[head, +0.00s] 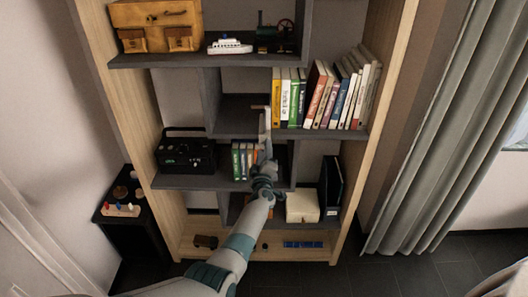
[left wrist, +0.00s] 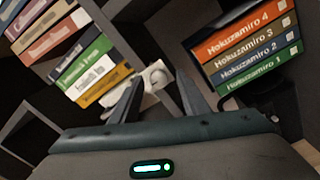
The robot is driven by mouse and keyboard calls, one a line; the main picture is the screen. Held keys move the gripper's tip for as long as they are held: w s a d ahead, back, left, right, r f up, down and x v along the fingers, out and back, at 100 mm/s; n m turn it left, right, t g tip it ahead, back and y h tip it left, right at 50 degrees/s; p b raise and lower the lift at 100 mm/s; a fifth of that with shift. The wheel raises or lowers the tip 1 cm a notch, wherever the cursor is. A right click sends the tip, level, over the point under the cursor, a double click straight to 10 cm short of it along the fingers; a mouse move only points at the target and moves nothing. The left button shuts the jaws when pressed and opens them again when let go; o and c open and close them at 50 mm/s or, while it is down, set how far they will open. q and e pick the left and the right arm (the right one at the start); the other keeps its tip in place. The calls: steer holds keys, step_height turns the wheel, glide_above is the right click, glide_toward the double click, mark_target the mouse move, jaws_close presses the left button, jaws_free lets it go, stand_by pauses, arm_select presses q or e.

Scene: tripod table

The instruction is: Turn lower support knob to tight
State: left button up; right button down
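Contact cannot be told. In the head view my left arm reaches up to the middle of the shelf unit, and the left gripper (head: 265,153) is small there, in front of the shelves. My right gripper is not in view.
A bookcase (head: 151,120) fills the middle. A row of books (head: 325,95) stands above right of my gripper, and numbered books (left wrist: 250,50) stand close on the right. A black radio-like box (head: 185,153) is left. Curtains (head: 430,130) hang at right.

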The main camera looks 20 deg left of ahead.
arm_select(q)
steer(key=shift+s+r, duration=0.1)
steer(key=p+v, duration=0.8)
steer(key=v, duration=0.9)
steer(key=shift+s+f, duration=0.1)
steer(key=shift+f, duration=0.15)
